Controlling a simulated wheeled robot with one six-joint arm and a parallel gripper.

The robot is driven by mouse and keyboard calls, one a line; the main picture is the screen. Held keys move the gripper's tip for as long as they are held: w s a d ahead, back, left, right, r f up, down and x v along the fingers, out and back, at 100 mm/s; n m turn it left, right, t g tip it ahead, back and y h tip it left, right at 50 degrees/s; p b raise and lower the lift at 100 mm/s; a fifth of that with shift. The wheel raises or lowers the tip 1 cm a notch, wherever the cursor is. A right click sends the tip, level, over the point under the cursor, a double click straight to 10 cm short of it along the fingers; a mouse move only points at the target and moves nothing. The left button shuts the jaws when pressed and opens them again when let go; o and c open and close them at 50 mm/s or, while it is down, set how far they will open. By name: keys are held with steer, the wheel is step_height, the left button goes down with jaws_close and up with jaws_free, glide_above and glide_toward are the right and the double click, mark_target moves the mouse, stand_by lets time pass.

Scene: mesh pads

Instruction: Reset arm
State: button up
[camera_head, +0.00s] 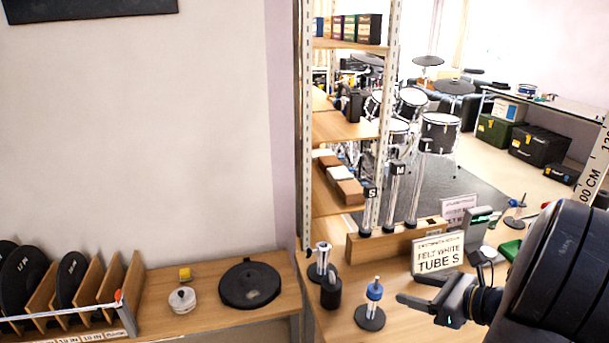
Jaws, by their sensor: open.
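My gripper (420,293) is at the lower right, above the right-hand wooden table. Its dark fingers point left and stand apart with nothing visible between them. My black arm (560,275) reaches in from the right edge. A small stand with a blue part on a round black base (369,317) is just left of my fingertips. I cannot tell the exact gap between them. Part of the table behind the arm is hidden.
A black cylinder (331,291) stands farther left. A round black pad (249,284) lies on the left table beside a slotted rack (122,290).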

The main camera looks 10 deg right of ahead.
mark_target(381, 291)
steer(key=x, duration=0.8)
steer(key=shift+w+a+r, duration=0.1)
steer(key=shift+w+a, duration=0.15)
steer(key=shift+w, duration=0.2)
steer(key=shift+s+r+p, duration=0.1)
steer(key=shift+r+p, duration=0.4)
steer(key=shift+r, duration=0.1)
steer(key=shift+f, duration=0.1)
